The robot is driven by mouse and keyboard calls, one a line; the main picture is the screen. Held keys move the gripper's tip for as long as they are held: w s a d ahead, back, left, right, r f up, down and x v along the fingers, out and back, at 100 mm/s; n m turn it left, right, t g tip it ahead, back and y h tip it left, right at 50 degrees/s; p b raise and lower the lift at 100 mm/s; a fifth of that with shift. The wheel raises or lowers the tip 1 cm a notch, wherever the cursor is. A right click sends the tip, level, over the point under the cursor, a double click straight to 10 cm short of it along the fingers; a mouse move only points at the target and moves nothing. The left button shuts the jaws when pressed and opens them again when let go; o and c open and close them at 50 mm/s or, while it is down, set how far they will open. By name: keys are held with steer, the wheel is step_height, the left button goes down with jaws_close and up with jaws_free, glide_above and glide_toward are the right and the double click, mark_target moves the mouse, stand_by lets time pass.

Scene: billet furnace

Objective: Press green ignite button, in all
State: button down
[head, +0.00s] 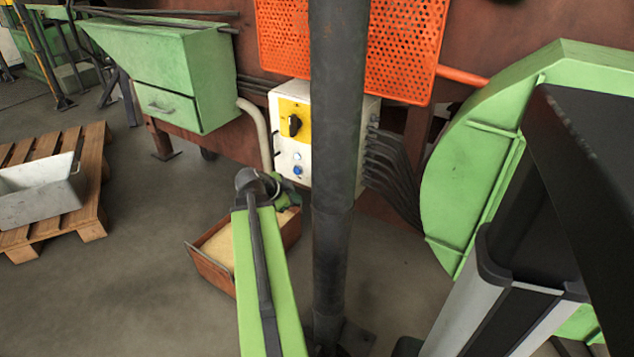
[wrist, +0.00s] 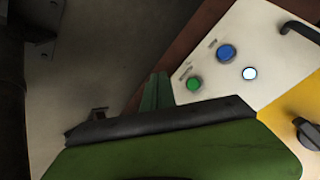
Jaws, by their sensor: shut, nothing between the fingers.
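The green ignite button (wrist: 194,83) shows in the wrist view on the white control box (wrist: 222,77), at the lower left of a blue button (wrist: 227,53). In the head view the control box (head: 297,160) stands behind the middle of the scene, and the green button cannot be made out there. My gripper (wrist: 160,82) is shut and empty. In the wrist view its green fingertips appear just left of the green button; I cannot tell whether they touch the box. In the head view my gripper (head: 286,190) is at the box's lower front.
A dark post (head: 337,130) covers part of the box. A white button (wrist: 250,73) and a black rotary switch (wrist: 308,130) are on the box's face. A brown tray (head: 212,268) lies on the floor below. A pallet (head: 95,190) is at the left.

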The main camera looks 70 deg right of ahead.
steer(key=s+d, duration=0.2)
steer(key=d, duration=0.6)
steer(key=shift+d, duration=0.15)
steer(key=shift+s+d, duration=0.1)
stand_by(1.8)
steer(key=shift+d, duration=0.3)
steer(key=shift+s+d, duration=0.15)
steer(key=shift+d, duration=0.25)
stand_by(0.5)
steer(key=shift+w+a, duration=0.2)
steer(key=shift+a, duration=0.6)
steer(key=a, duration=0.2)
steer(key=w+a, duration=0.1)
steer(key=a, duration=0.2)
steer(key=shift+w, duration=0.15)
